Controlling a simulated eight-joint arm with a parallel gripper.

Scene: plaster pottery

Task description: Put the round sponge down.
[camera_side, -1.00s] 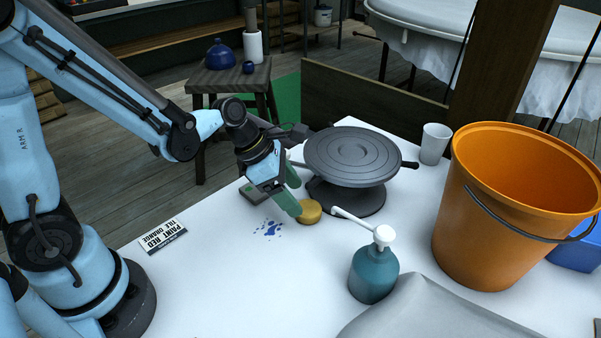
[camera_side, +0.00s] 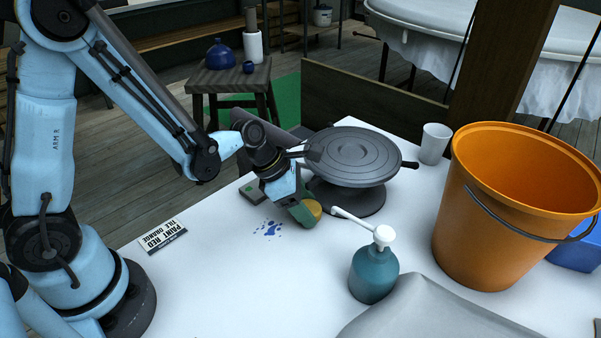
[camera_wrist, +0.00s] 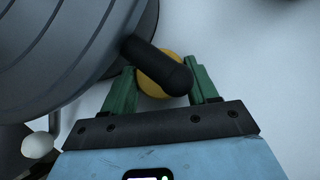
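The round sponge (camera_side: 314,208) is yellow and sits low beside the grey turntable, at the middle of the side view. It also shows in the wrist view (camera_wrist: 150,84), between the two green fingers. My gripper (camera_side: 303,212) is tilted down at it, and the near finger hides part of it in the side view. In the wrist view my gripper (camera_wrist: 161,80) has its fingers close against both sides of the sponge; it looks shut on it. A black handle crosses in front of the sponge there. I cannot tell whether the sponge touches the table.
The grey turntable (camera_side: 352,157) stands close behind my gripper, its black handle (camera_wrist: 157,66) very near the fingers. A teal pump bottle (camera_side: 373,275) and orange bucket (camera_side: 490,220) stand to the right. Blue paint spots (camera_side: 269,230) and a label card (camera_side: 163,237) lie left.

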